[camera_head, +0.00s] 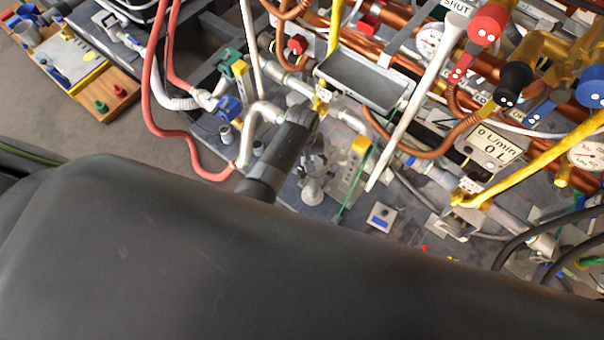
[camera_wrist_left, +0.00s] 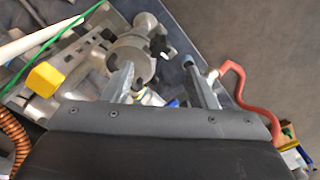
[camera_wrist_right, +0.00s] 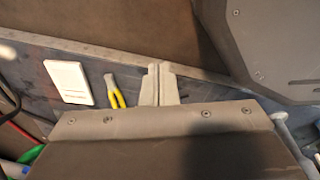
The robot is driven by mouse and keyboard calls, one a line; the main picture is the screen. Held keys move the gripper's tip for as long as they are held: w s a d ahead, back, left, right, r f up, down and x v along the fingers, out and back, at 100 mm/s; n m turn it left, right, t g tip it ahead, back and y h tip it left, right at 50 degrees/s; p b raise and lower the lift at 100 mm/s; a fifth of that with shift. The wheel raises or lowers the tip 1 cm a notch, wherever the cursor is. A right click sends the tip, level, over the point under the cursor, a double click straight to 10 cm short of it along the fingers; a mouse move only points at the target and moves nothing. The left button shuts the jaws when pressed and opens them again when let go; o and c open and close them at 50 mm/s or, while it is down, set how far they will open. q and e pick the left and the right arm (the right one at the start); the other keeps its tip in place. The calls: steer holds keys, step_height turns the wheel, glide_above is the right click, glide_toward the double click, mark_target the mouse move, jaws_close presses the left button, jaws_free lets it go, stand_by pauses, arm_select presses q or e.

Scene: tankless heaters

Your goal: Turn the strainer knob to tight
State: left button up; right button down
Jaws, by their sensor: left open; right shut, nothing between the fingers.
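A grey round fitting with a dark knob-like part (camera_wrist_left: 158,42) shows at the top of the left wrist view. Pale grey fittings also show in the head view (camera_head: 313,188). I cannot tell for sure which part is the strainer knob. My left gripper (camera_wrist_left: 160,75) is open and empty, its left finger overlapping the grey fitting in the picture; contact cannot be told. In the head view my left gripper (camera_head: 283,150) is a dark block beside the fittings, with its fingertips mostly hidden. My right gripper (camera_wrist_right: 158,70) is shut and empty, far from the fittings.
A red hose (camera_head: 183,135) runs left of the left gripper. A white rod (camera_head: 420,95) and a yellow block (camera_head: 361,146) stand to its right. Copper pipes and coloured valves crowd the upper right. A white card (camera_wrist_right: 68,82) and yellow-handled pliers (camera_wrist_right: 115,92) lie near the right gripper.

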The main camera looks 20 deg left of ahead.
mark_target(302, 170)
arm_select(q)
step_height(302, 170, down, 4)
steer(key=b, duration=0.3)
steer(key=shift+b, duration=0.3)
steer(key=shift+f+b, duration=0.85)
steer(key=shift+b, duration=0.1)
steer(key=shift+f+b, duration=0.75)
steer(key=shift+b, duration=0.1)
steer(key=shift+f+b, duration=0.9)
steer(key=shift+b, duration=0.15)
steer(key=shift+f, duration=0.15)
arm_select(e)
steer(key=w+f, duration=0.5)
steer(key=shift+f, duration=0.3)
steer(key=shift+w, duration=0.1)
arm_select(q)
steer(key=c, duration=1)
